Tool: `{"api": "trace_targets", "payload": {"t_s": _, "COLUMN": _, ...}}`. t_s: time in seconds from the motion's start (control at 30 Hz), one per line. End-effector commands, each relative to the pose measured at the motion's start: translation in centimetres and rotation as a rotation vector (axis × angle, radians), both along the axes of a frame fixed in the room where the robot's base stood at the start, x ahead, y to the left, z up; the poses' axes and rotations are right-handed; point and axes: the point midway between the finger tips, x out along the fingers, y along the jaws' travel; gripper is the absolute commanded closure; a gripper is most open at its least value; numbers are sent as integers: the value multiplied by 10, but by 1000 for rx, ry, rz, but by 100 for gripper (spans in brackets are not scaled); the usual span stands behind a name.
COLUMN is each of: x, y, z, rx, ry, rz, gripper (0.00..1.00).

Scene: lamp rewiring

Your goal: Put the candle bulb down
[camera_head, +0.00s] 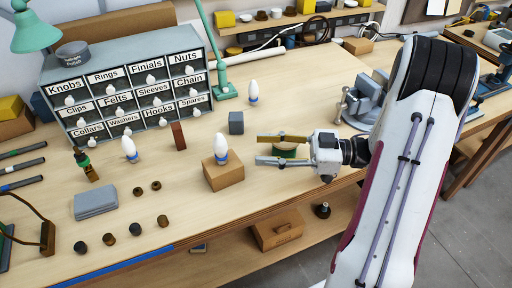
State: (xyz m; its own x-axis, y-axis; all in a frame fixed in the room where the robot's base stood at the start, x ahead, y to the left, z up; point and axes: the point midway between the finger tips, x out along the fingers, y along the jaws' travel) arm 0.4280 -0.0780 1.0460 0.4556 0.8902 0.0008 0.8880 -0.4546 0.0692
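One candle bulb (221,146) is on top of a small wooden block (224,175) at the bench's middle front. Another bulb (253,91) stands further back on the bench, and a third bulb (129,149) stands at the left in front of the drawer cabinet. My gripper (258,149) points left, with its two fingers apart. No bulb is between the fingers. The fingertips are to the right of the bulb on the block and apart from it. A dark green round item (285,151) shows partly behind the fingers.
The labelled drawer cabinet (125,92) stands at the back left beside a green lamp stand (219,80). A dark grey cube (236,123), a brown block (178,135) and a grey metal fixture (366,100) stand on the bench. Bare bench (310,90) lies behind my gripper.

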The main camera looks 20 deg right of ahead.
Motion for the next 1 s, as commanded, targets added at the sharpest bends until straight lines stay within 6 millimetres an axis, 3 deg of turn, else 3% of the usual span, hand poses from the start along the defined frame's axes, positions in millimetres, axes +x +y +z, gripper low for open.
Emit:
{"api": "trace_targets", "payload": {"t_s": 0.77, "x": -3, "y": -6, "z": 0, "rx": -3, "ry": 0, "rz": -1, "gripper": 60}}
{"api": "trace_targets", "payload": {"t_s": 1.0, "x": 12, "y": -4, "z": 0, "rx": -67, "ry": -10, "rz": -44, "gripper": 60}}
